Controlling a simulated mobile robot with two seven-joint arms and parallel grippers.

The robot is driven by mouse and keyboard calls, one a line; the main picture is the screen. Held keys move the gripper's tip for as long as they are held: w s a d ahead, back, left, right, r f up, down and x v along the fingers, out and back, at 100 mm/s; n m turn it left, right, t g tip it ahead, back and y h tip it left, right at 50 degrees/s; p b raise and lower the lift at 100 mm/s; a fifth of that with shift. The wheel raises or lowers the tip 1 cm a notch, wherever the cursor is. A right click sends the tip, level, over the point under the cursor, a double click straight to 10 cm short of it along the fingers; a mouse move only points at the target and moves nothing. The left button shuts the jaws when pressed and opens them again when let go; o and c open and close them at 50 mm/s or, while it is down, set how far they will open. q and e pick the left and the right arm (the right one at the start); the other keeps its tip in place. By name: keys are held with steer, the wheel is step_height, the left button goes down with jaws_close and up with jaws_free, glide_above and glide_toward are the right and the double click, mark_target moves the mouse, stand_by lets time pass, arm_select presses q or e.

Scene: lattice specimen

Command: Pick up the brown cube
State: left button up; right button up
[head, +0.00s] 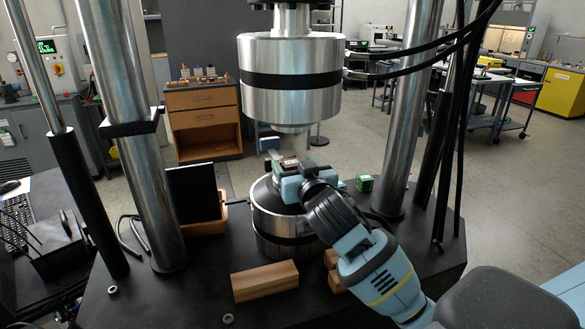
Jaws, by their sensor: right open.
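What looks like the brown cube (288,162) shows as a small brownish top above the lower platen (262,213) of the testing machine. My right gripper (289,166) reaches in from the lower right and is over the platen, open, with its fingers around or just beside that brown top. The gripper body hides most of the cube, so I cannot tell whether the fingers touch it. A green lattice cube (364,183) sits to the right, behind my right arm. My left gripper is not in view.
The upper cylinder (290,75) hangs above the gripper with a gap between. Thick steel columns (141,170) flank the platen. A wooden block (265,281) lies in front, with more wooden pieces (331,259) beside my arm. A black panel (193,192) stands at left.

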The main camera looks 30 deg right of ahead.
steer(key=shift+x, duration=1.3)
steer(key=c, duration=1)
steer(key=shift+c, duration=0.2)
steer(key=shift+r, duration=0.1)
